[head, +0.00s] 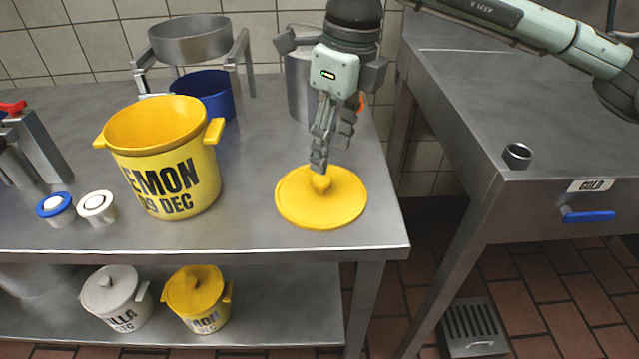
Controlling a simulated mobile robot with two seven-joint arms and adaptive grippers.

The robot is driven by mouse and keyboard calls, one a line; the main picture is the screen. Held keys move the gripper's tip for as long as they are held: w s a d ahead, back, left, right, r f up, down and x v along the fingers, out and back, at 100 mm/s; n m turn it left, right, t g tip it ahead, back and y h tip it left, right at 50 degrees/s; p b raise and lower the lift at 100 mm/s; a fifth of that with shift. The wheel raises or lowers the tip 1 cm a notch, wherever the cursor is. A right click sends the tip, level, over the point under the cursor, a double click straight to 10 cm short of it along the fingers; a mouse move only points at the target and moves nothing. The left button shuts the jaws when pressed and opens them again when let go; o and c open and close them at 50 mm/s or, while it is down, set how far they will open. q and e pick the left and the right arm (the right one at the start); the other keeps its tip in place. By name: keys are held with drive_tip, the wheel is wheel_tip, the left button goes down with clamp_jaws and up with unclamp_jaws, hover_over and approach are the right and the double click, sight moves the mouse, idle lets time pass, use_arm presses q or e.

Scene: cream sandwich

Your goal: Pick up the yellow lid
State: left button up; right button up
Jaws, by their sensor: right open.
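The yellow lid (320,208) is a round disc with a small knob in its middle. It lies flat on the metal table near the right front edge. My right gripper (319,165) points down from above, with its fingertips right at the lid's knob. It is open, and I cannot tell whether its fingers touch the knob. A yellow pot (160,165) marked LEMON stands open, without a lid, to the left of the lid. My left gripper is not in view.
A blue pot (207,92) sits beneath a metal ring stand (190,38) at the back. A metal container (298,92) stands behind my right gripper. Two small cups, one blue (56,209) and one white (97,208), stand left. Lidded white (117,299) and yellow (197,298) pots are on the lower shelf.

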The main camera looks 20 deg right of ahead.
sight(321, 179)
drive_tip(key=f, duration=0.2)
drive_tip(key=a+f, duration=0.1)
drive_tip(key=f, duration=0.2)
drive_tip(key=shift+w+a+f+p, duration=0.15)
drive_tip(key=shift+w+a+p, duration=0.05)
drive_tip(key=shift+p, duration=0.15)
drive_tip(key=shift+f, duration=0.15)
drive_tip(key=c, duration=0.7)
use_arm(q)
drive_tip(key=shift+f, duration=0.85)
use_arm(e)
drive_tip(key=c, duration=0.4)
